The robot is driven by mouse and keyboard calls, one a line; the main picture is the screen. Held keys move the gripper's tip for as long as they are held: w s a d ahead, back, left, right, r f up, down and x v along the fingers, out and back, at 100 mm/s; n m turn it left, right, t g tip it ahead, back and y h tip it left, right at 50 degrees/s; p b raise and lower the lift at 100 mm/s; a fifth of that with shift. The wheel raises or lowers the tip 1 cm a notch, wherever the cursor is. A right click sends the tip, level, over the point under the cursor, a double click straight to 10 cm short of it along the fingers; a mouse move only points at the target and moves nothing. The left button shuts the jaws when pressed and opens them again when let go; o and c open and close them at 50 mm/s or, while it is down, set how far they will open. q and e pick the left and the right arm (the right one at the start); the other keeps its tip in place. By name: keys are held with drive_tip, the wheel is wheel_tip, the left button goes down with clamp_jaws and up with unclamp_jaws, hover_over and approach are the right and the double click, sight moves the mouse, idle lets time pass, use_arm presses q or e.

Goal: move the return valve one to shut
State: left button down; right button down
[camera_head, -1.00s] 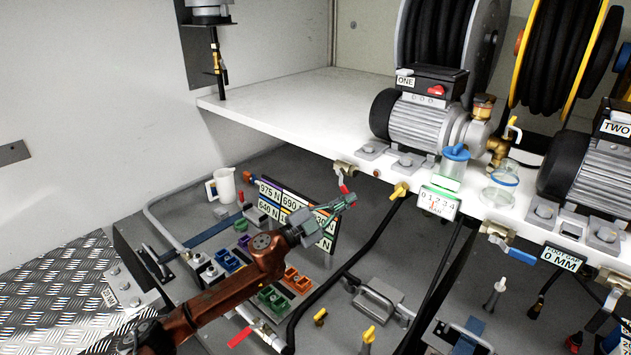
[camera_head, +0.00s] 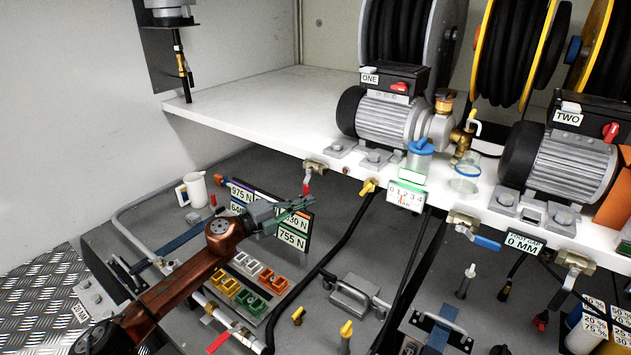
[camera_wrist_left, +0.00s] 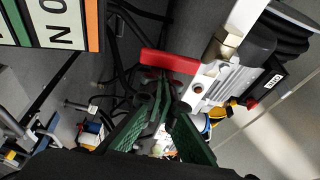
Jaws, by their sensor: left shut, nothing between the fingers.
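A small valve (camera_head: 314,167) with a red lever (camera_head: 306,188) hangs from the front edge of the white shelf, left of the pump marked ONE; I take it for return valve one, though no label on it is readable. Its lever points down in the head view. The red lever also shows large in the left wrist view (camera_wrist_left: 170,62), beside its metal body (camera_wrist_left: 226,44). My left gripper (camera_head: 309,202), with green fingers, is shut and empty, its tips just below the lever. In the left wrist view the fingertips (camera_wrist_left: 164,92) are close to the lever; contact cannot be told.
A label board (camera_head: 292,240) stands behind and below my left gripper. A yellow-handled valve (camera_head: 368,187) and a counter (camera_head: 406,196) sit to the right on the shelf edge. Coloured blocks (camera_head: 250,298) lie below the arm. A white jug (camera_head: 195,189) stands at left.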

use_arm(q)
drive_tip(key=shift+w+a, duration=0.15)
drive_tip(key=shift+a, duration=0.05)
idle(0.4)
drive_tip(key=s+a+b, duration=0.1)
drive_tip(key=s+a, duration=0.3)
drive_tip(key=s, duration=0.4)
drive_tip(key=shift+a, duration=0.3)
drive_tip(key=shift+s+a, duration=0.1)
idle(0.4)
